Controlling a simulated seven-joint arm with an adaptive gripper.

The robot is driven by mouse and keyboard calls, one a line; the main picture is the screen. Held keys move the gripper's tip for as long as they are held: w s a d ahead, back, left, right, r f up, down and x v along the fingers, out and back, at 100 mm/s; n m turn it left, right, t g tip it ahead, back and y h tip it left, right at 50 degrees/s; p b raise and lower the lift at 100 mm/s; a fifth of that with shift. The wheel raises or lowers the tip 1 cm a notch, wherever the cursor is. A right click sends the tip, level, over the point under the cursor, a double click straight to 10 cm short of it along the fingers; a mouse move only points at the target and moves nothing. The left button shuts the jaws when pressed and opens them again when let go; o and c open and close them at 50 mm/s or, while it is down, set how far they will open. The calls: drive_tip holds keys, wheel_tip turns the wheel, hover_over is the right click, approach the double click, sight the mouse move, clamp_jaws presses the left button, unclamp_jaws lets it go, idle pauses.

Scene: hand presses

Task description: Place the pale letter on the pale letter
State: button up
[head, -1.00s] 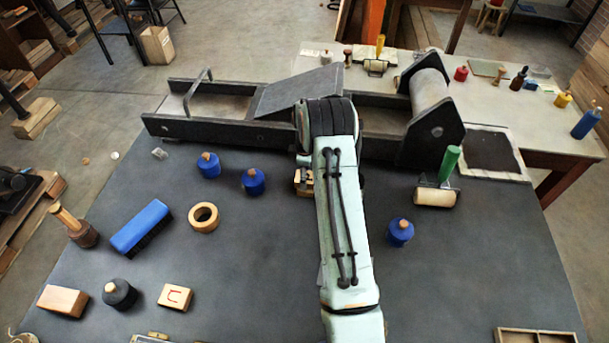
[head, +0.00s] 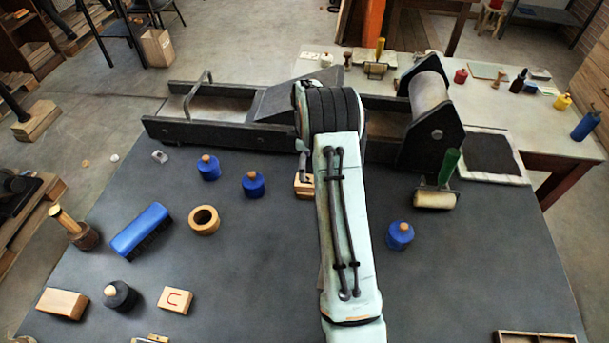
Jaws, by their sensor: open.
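A block with a red letter (head: 175,300) lies at the front left of the dark table. A second pale wooden block (head: 304,187) stands just left of my arm, near the press; its right side is hidden by the arm and I cannot read a letter on it. A plain-looking pale block (head: 62,304) lies at the front left corner. My gripper (head: 303,164) is mostly hidden behind my arm; only a small part shows, just above the middle block. It is open. I cannot tell whether it touches the block.
The press bed (head: 225,137) and its roller (head: 428,90) cross the back. A green-handled roller (head: 437,196) and blue pot (head: 400,235) are at right.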

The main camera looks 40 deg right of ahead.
wheel_tip(320, 180, up, 6)
drive_tip(key=s+a+r+m, duration=0.2)
drive_tip(key=s+a+r, duration=0.25)
drive_tip(key=a, duration=0.25)
drive_tip(key=s+a+r+m, duration=0.1)
drive_tip(key=s+a+r, duration=0.3)
drive_tip(key=a+r, duration=0.3)
drive_tip(key=s+a+m, duration=0.2)
drive_tip(key=s+a, duration=0.3)
drive_tip(key=s, duration=0.5)
drive_tip(key=s+a+f+m, duration=0.1)
drive_tip(key=s+a+m, duration=0.1)
drive_tip(key=s+a, duration=0.4)
drive_tip(key=s, duration=0.4)
drive_tip(key=shift+a+f+m+y, duration=0.25)
drive_tip(key=shift+a+m+y, duration=0.05)
drive_tip(key=shift+m+y, duration=0.1)
